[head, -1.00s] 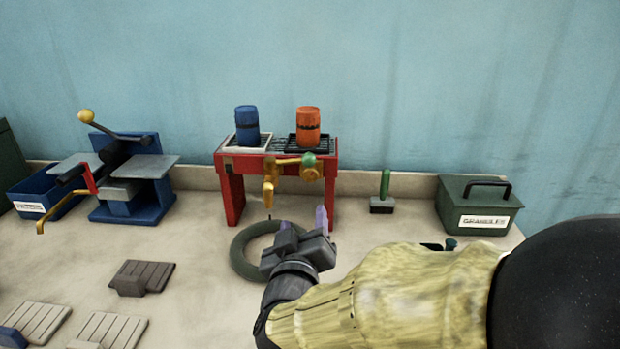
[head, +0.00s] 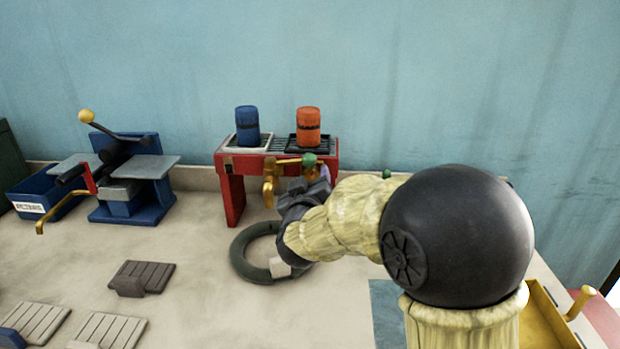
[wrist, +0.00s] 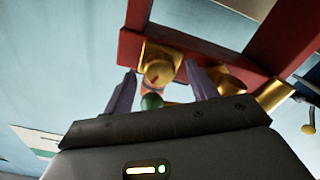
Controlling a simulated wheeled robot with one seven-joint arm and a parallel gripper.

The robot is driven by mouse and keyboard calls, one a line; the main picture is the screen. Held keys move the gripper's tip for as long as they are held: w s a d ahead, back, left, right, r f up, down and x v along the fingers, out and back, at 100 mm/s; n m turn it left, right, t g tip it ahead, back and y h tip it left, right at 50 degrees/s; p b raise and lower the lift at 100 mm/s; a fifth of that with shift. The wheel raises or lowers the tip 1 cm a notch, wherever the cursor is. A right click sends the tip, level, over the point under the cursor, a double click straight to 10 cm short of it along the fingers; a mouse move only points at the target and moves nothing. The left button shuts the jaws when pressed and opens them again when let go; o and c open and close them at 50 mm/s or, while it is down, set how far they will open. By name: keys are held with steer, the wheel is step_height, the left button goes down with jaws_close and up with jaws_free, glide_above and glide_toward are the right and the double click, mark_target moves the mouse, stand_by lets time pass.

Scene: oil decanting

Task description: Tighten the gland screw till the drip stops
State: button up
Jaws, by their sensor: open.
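A brass tap (head: 270,185) with a green knob (head: 309,159) is fixed to the front of a red stand (head: 231,198). In the wrist view, a round brass piece with a red mark (wrist: 159,73), likely the gland screw, sits on a brass plate against the red bar. The green knob (wrist: 152,101) shows there too. My gripper (wrist: 160,80) is open, its two purple fingers on either side of the round brass piece; contact cannot be told. In the head view my gripper (head: 318,180) is at the stand's front and hides this piece. I see no clear drip.
A blue canister (head: 247,126) and an orange one (head: 308,127) stand on the stand. A dark green ring (head: 240,262) lies below. A blue press (head: 130,190) and a blue bin (head: 30,200) are left.

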steer(key=shift+w, duration=0.6)
steer(key=shift+c, duration=0.3)
steer(key=c, duration=0.9)
steer(key=shift+m, duration=0.3)
steer(key=m+b, duration=0.4)
steer(key=m, duration=0.2)
steer(key=shift+d+f, duration=0.1)
steer(key=shift+f, duration=0.05)
steer(key=m+b, duration=0.3)
steer(key=m, duration=0.2)
steer(key=shift+m+b, duration=0.3)
steer(key=shift+m, duration=0.1)
